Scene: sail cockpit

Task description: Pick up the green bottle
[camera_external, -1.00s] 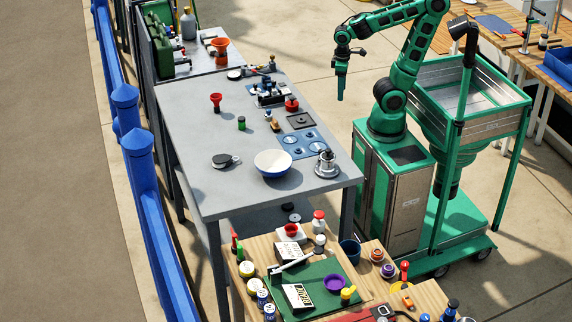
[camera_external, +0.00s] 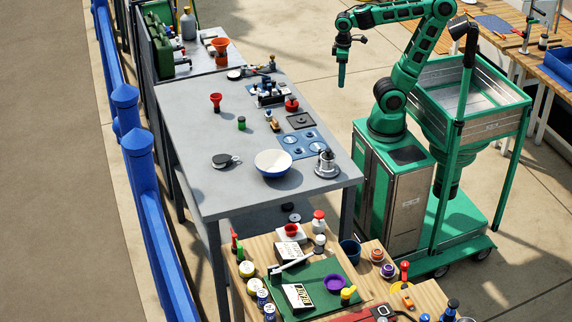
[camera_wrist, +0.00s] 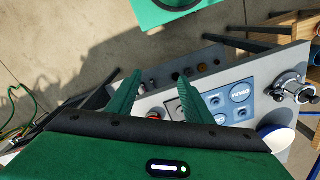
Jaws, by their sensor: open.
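A small green bottle-like container (camera_external: 241,123) with a dark top stands upright on the grey table (camera_external: 190,130), just right of and below a red funnel-shaped item. My gripper (camera_external: 341,82) hangs in the air right of the table's far part, well apart from the green container. In the wrist view my gripper (camera_wrist: 158,85) has its two green fingers spread with nothing between them. The green container cannot be made out in the wrist view.
A white-and-blue bowl (camera_external: 273,163), a black round item (camera_external: 222,160), a red funnel (camera_external: 215,101) and a blue panel (camera_external: 301,144) are on the grey table. The table's left part is clear.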

